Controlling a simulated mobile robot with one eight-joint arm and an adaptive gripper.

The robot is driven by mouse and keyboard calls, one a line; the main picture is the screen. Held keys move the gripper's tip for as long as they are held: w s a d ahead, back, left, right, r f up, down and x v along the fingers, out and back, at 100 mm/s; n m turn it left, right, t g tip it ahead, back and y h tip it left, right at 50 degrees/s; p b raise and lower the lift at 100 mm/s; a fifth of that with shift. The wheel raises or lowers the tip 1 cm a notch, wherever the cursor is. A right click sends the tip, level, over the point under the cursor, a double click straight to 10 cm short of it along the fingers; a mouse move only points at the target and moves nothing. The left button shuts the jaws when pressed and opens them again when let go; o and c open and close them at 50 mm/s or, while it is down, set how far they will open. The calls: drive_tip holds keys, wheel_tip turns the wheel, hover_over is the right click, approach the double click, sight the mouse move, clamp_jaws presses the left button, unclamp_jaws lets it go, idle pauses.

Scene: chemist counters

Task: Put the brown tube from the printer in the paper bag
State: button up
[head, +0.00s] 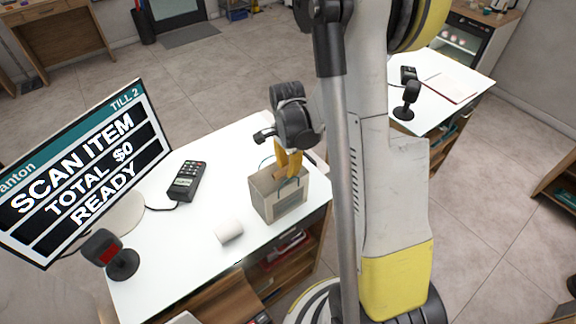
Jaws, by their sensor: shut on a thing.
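The paper bag (277,207) stands upright and open-topped on the white counter, near its right edge. My gripper (288,167) points down over the bag's opening, with its yellow fingers shut on the brown tube (279,174). Only a small part of the tube shows, at the level of the bag's rim. I cannot tell how far it is inside the bag or whether it touches the bag. I cannot make out a printer for sure.
The counter (185,240) also holds a white roll (229,232), a card terminal (187,181), a scanner (110,254) and a till screen (85,170). A second counter (440,75) stands at the upper right.

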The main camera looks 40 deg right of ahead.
drive_tip(key=o, duration=0.8)
drive_tip(key=shift+c, duration=0.2)
drive_tip(key=shift+r, duration=0.1)
wheel_tip(320, 180, up, 12)
drive_tip(key=shift+w, duration=0.1)
